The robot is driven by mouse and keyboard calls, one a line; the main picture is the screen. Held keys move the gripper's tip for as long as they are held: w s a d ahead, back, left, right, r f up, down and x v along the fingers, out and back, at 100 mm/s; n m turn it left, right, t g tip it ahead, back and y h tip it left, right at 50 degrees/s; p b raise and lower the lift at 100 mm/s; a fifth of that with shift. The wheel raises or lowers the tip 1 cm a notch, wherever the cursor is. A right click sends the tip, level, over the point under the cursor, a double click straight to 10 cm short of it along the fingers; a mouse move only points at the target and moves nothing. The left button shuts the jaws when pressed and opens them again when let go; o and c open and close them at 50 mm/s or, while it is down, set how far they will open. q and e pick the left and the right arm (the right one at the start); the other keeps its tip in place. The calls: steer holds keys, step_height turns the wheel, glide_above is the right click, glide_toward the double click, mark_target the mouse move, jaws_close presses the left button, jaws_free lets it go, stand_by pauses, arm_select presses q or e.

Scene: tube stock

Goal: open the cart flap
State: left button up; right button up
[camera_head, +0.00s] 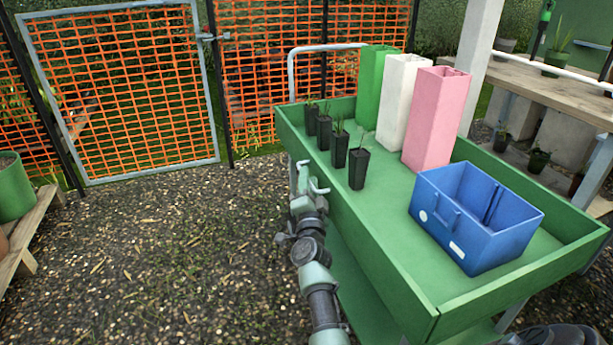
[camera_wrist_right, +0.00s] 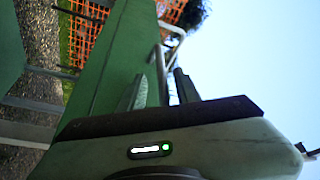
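The green cart (camera_head: 440,300) has a shallow tray top with upright boards all around. Its long left board (camera_head: 375,265) stands up, level with the other boards; no lowered flap shows, and I cannot tell for sure which board is the flap. My right gripper (camera_head: 312,182) is beside this left board, near its far half. In the right wrist view its two fingers (camera_wrist_right: 160,92) stand apart, close to a green board (camera_wrist_right: 115,75) of the cart. Whether they touch it is unclear. My left gripper is not in view.
On the cart are a blue box (camera_head: 470,220), pink (camera_head: 435,120), white (camera_head: 400,100) and green (camera_head: 373,85) tall containers, and several black seedling pots (camera_head: 358,168). A white rail (camera_head: 292,75) rises at the far end. Gravel (camera_head: 170,260) lies clear to the left.

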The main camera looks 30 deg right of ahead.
steer(key=shift+s+r, duration=0.15)
steer(key=shift+a, duration=0.1)
jaws_close()
stand_by(1.2)
